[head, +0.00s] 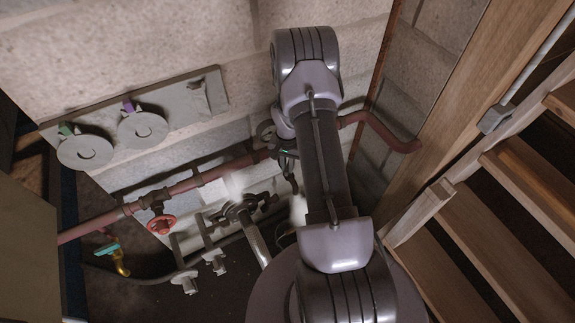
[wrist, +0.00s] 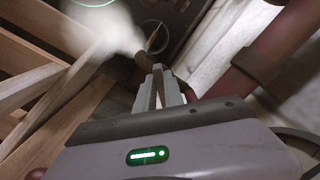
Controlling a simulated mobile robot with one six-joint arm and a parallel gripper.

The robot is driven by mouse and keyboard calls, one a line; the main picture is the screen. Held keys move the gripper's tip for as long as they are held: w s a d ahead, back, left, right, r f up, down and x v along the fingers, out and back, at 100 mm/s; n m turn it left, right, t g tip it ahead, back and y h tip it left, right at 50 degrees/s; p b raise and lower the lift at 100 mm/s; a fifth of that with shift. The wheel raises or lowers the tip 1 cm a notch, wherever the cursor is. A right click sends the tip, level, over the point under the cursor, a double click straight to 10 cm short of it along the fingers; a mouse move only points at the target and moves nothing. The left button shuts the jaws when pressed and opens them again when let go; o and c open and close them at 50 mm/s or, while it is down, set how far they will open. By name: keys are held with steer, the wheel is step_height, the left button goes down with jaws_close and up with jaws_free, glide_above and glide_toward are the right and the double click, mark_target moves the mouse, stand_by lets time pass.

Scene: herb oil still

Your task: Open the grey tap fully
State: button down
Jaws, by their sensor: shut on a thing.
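In the wrist view, the pale fingers of my gripper (wrist: 160,86) are close together. They are shut on a small, dull brown-grey stub (wrist: 146,66), which looks like the handle of the grey tap. The stub is small and dim, so its turn angle cannot be told. In the head view my arm hides the gripper and what it holds. A dark grey fitting (head: 236,210) with a ribbed pale hose (head: 258,243) shows to the left of my arm.
A red pipe (head: 185,184) runs along the block wall, with a red handwheel (head: 161,225) under it. A brass tap (head: 121,265) with a teal handle is at lower left. White vapour (wrist: 115,32) drifts beside my gripper. Wooden stairs (head: 480,245) stand close on the right.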

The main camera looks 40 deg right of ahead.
steer(key=n, duration=0.4)
steer(key=shift+s+d, duration=0.25)
steer(key=shift+s+d+n, duration=0.1)
steer(key=shift+d+n, duration=0.05)
steer(key=shift+n, duration=1.05)
steer(key=shift+s+d+n, duration=0.1)
steer(key=shift+d+n, duration=0.05)
steer(key=shift+n, duration=1.05)
steer(key=shift+w, duration=0.1)
steer(key=c, duration=1.5)
jaws_free()
steer(key=shift+o, duration=0.2)
steer(key=shift+r, duration=0.1)
step_height(320, 180, up, 17)
steer(key=p, duration=0.5)
